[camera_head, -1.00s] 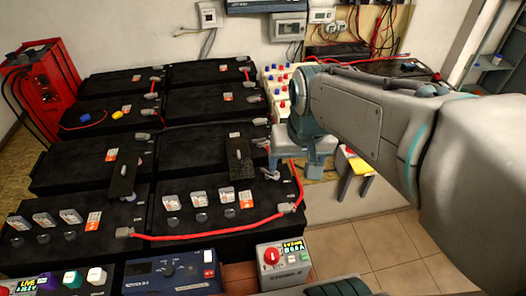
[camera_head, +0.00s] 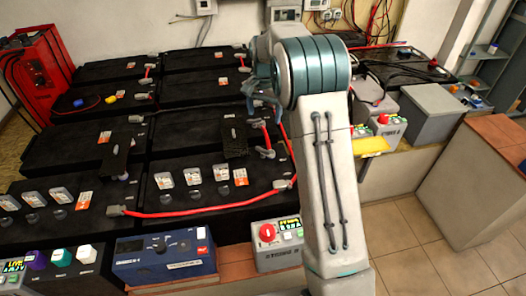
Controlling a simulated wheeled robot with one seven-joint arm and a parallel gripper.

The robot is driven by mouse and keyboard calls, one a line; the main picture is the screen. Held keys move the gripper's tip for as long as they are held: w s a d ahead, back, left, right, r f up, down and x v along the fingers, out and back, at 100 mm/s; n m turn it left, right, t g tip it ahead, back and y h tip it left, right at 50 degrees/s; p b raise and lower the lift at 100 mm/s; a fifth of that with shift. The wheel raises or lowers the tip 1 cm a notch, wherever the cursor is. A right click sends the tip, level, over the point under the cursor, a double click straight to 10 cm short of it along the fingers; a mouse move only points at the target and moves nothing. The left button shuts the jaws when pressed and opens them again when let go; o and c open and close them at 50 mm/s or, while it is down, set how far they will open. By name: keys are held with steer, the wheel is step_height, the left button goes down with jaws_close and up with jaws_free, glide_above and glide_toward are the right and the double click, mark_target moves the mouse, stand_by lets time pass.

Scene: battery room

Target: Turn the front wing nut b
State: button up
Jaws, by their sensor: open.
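Rows of black batteries (camera_head: 60,158) fill the left and middle of the view. On the front row are upright grey tabs (camera_head: 193,176) and low grey knob-like pieces (camera_head: 195,192). Grey terminal fittings with red cable stand at the battery ends, one at the front right (camera_head: 281,184) and one at the left end of the front cable (camera_head: 115,210). I cannot tell which piece is wing nut b. My gripper (camera_head: 262,108) is open above the right edge of the batteries, partly hidden by my arm, apart from the front row. I see nothing held in it.
A red cable (camera_head: 200,228) runs across the front batteries. A blue box (camera_head: 166,255) and a grey box with a red knob (camera_head: 275,248) stand in front. A yellow object (camera_head: 371,147) and grey bin (camera_head: 416,112) are at right. The tiled floor is clear.

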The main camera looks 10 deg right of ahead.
mark_target(265, 153)
steer(key=f, duration=1)
steer(key=w+f, duration=0.1)
steer(key=f, duration=0.5)
steer(key=shift+c, duration=0.4)
steer(key=c, duration=0.9)
